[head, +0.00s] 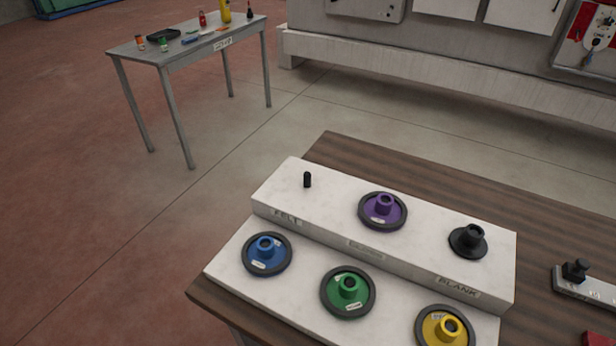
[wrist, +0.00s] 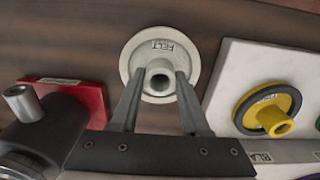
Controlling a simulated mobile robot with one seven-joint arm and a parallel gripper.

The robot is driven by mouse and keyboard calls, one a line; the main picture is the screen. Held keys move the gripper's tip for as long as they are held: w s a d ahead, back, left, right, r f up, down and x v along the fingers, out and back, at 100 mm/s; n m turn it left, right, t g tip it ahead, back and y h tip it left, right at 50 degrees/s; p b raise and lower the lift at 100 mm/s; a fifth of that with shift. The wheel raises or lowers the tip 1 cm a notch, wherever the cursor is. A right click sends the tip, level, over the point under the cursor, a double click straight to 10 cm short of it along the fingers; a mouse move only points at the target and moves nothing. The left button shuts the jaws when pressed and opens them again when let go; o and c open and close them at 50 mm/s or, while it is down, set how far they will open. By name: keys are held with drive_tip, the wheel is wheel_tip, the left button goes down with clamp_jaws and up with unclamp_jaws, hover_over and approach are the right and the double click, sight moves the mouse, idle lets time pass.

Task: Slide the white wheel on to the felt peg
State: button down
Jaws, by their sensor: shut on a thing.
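The white wheel (wrist: 152,55), with a FELT label on its face, is in the wrist view over the brown wooden table. My gripper (wrist: 160,76) is shut on its raised hub, one finger on each side. I cannot tell whether the wheel touches the table. The felt peg (head: 307,180) is a bare, short black upright pin at the left end of the stand's upper step, above a FELT label (head: 287,216). The white wheel and my gripper are not visible in the head view, and the felt peg is not in the wrist view.
The white stepped stand (head: 330,205) also carries a purple wheel (head: 370,216), a black piece (head: 467,243), and blue (head: 258,262), green (head: 337,302) and yellow (head: 432,318) wheels. A red block (wrist: 92,97) lies left of the white wheel. A grey side table (head: 180,50) stands behind.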

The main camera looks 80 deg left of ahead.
drive_tip(key=shift+r+p, duration=1.8)
drive_tip(key=shift+r, duration=0.95)
